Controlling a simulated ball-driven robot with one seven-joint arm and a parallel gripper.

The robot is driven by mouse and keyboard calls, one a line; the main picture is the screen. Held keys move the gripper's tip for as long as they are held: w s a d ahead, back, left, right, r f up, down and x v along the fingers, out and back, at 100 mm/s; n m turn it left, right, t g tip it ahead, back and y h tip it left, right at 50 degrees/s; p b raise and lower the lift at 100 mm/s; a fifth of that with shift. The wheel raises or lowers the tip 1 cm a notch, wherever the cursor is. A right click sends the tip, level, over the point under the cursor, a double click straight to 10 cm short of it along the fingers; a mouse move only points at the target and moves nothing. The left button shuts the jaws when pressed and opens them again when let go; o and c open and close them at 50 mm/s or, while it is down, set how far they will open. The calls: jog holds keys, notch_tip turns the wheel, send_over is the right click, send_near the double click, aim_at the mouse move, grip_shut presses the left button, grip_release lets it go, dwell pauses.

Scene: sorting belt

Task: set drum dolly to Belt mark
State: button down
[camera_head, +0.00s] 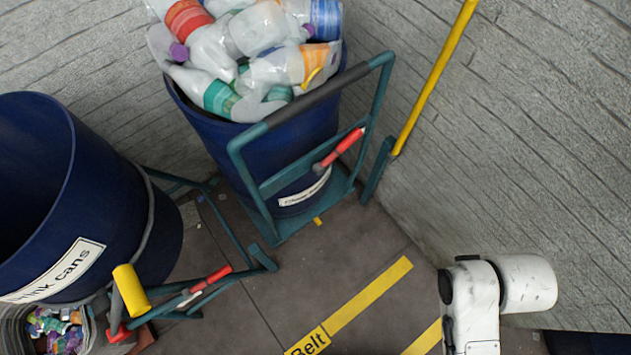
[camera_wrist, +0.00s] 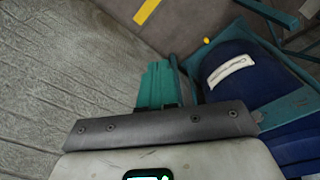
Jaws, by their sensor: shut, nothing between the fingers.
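A drum dolly (camera_head: 268,185) with a teal frame and dark grip bar stands against the wall in the head view. It carries a blue drum (camera_head: 225,150) heaped with plastic bottles; its label is too small to read surely. The drum also shows at right in the wrist view (camera_wrist: 240,62). The Belt mark (camera_head: 340,318), yellow floor stripes with the word "Belt", lies at lower middle, cut off by the picture edge. My gripper (camera_wrist: 160,70) shows in the wrist view, its teal fingers shut and empty, left of the drum. It is not visible in the head view.
A second blue drum (camera_head: 90,220), labelled for drink cans, stands at left on another teal dolly. A yellow pole (camera_head: 435,75) leans at the grey wall (camera_head: 530,130). A bin of colourful scraps (camera_head: 55,330) is at lower left. Floor between dolly and stripes is clear.

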aim_at(319, 93)
jog(key=c, duration=1.8)
grip_release()
